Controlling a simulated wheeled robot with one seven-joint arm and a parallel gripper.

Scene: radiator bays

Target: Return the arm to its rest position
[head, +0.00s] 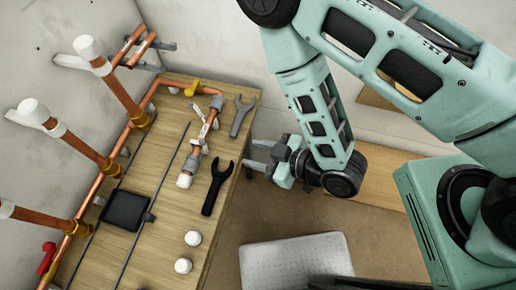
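My arm reaches in from the right in the head view, bent downward at its elbow. My gripper (259,158) is beside the right edge of the wooden bench (165,225), apart from the tools on it. Its two grey fingers point left and stand apart, with nothing visible between them. A black open-ended wrench (214,187) and a grey open-ended wrench (241,115) lie on the bench to the left of my gripper.
Copper pipes (110,165) with white caps rise along the bench's left side. A copper valve piece (196,150), a black tray (125,210) and two white caps (193,238) lie on the bench. A grey metal plate (295,258) is below right. Brown floor shows between.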

